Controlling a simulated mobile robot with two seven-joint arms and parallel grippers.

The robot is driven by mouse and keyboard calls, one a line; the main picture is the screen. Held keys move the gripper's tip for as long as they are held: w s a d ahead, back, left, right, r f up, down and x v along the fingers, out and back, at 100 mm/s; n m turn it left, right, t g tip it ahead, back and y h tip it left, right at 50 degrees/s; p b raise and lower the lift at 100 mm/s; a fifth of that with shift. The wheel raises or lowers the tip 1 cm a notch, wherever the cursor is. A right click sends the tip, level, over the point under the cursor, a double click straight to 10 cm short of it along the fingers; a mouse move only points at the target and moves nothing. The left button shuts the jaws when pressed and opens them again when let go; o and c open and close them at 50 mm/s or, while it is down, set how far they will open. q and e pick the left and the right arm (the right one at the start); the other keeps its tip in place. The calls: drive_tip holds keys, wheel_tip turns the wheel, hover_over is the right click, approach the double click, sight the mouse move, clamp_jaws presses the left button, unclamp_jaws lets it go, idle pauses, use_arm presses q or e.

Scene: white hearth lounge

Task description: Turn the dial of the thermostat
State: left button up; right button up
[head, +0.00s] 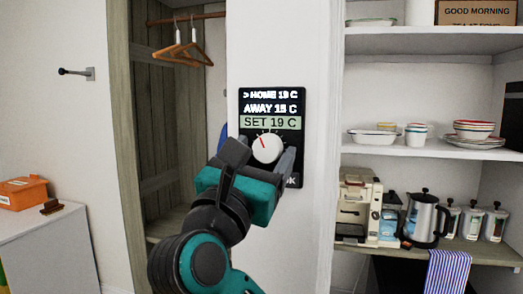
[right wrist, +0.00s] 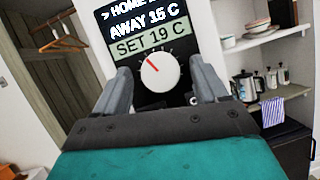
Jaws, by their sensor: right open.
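The thermostat (head: 296,108) is a black wall panel on the white wall, with the lines "> HOME 19 C", "AWAY 15 C" and a green band "SET 19 C". Its round white dial (head: 267,148) has a red pointer tilted up and to the left. In the right wrist view the dial (right wrist: 159,73) shows between the two fingers. My right gripper (head: 262,153) is open in front of the panel, one finger on each side of the dial. I cannot tell whether the fingers touch it. The panel's lower part is mostly hidden behind the gripper. My left gripper is out of view.
At the right, shelves hold dishes (head: 476,132), a coffee machine (head: 357,207) and a kettle (head: 424,220). An open closet with hangers (head: 182,50) is at the left. An orange box (head: 22,192) stands on a white cabinet (head: 45,240) at the far left.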

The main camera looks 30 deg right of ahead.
drive_tip(key=c, duration=1)
drive_tip(key=shift+f+m+b, duration=0.15)
drive_tip(key=shift+m+b, duration=0.45)
drive_tip(key=shift+c, duration=0.2)
drive_tip(key=m+g+b, duration=0.2)
drive_tip(key=m+b, duration=0.1)
drive_tip(key=shift+w+h, duration=0.1)
drive_tip(key=shift+h, duration=0.2)
drive_tip(key=shift+r+m+g+b, duration=0.2)
drive_tip(key=shift+m+g+b, duration=0.45)
drive_tip(key=shift+m, duration=0.65)
drive_tip(key=o, duration=1)
drive_tip(key=shift+o, duration=0.2)
drive_tip(key=shift+a, duration=0.1)
